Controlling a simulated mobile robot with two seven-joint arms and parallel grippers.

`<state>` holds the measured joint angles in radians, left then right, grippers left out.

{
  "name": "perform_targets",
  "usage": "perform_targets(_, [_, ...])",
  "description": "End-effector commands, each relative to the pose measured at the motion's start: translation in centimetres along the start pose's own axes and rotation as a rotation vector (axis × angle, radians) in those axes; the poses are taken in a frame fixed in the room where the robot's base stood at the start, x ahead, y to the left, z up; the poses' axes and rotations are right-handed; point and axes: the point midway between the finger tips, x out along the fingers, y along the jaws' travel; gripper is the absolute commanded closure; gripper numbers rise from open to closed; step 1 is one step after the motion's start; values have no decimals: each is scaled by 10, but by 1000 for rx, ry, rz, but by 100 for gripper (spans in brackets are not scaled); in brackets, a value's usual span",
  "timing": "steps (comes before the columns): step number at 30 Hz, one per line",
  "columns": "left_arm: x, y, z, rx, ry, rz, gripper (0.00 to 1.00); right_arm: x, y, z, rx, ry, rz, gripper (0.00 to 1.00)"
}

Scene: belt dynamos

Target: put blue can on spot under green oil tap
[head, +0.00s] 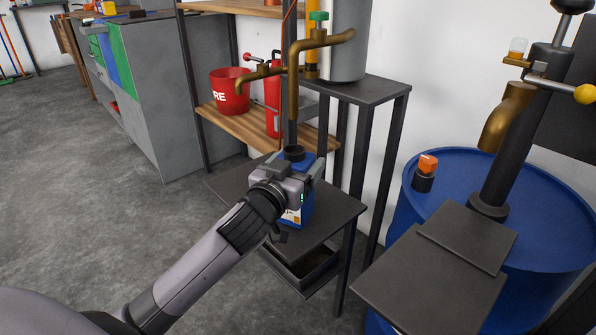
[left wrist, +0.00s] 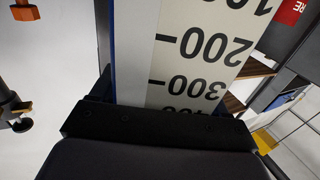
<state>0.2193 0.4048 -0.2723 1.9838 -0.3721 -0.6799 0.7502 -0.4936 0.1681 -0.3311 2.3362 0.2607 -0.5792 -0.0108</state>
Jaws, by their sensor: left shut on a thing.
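The blue can (head: 307,207) is over a small dark table (head: 335,216), under the brass tap with a green knob (head: 318,17). Its dark round mouth (head: 294,153) sits just below the tap's downward spout (head: 293,105). My left gripper (head: 296,184) is shut on the can and hides part of it. I cannot tell whether the can's base touches the table. In the left wrist view the can's white scale label (left wrist: 190,50) fills the middle, close to the jaws. No marked spot shows on the table. My right gripper is not in view.
A grey tank stands on a taller dark stand (head: 372,90) behind. A blue drum (head: 540,215) with another brass tap stands at the right. A dark tray (head: 305,265) hangs below the table.

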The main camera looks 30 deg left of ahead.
Motion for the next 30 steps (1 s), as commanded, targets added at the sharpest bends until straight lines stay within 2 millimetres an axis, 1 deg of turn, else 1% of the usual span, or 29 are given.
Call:
perform_targets(1, [0, 0, 2, 0, 5, 1, 67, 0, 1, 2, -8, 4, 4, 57])
perform_targets(7, [0, 0, 0, -1, 6, 1, 67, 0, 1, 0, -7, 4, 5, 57])
perform_targets(11, [0, 0, 4, -2, 5, 1, 67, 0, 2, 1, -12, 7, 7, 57])
perform_targets(12, [0, 0, 4, -1, 2, 0, 15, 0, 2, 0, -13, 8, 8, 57])
perform_targets(13, [0, 0, 4, -1, 2, 0, 6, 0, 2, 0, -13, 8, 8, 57])
perform_targets(14, [0, 0, 4, -1, 2, 0, 0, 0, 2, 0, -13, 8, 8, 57])
perform_targets(20, [0, 0, 4, -1, 2, 0, 0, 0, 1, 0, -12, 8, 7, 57])
perform_targets(23, [-1, 0, 0, 0, 3, 1, 0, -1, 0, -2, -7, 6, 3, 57])
perform_targets(26, [-9, 1, 1, -2, 1, 2, 0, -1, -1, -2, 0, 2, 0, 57])
perform_targets(30, [-28, 0, 1, -3, 0, 1, 0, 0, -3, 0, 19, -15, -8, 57])
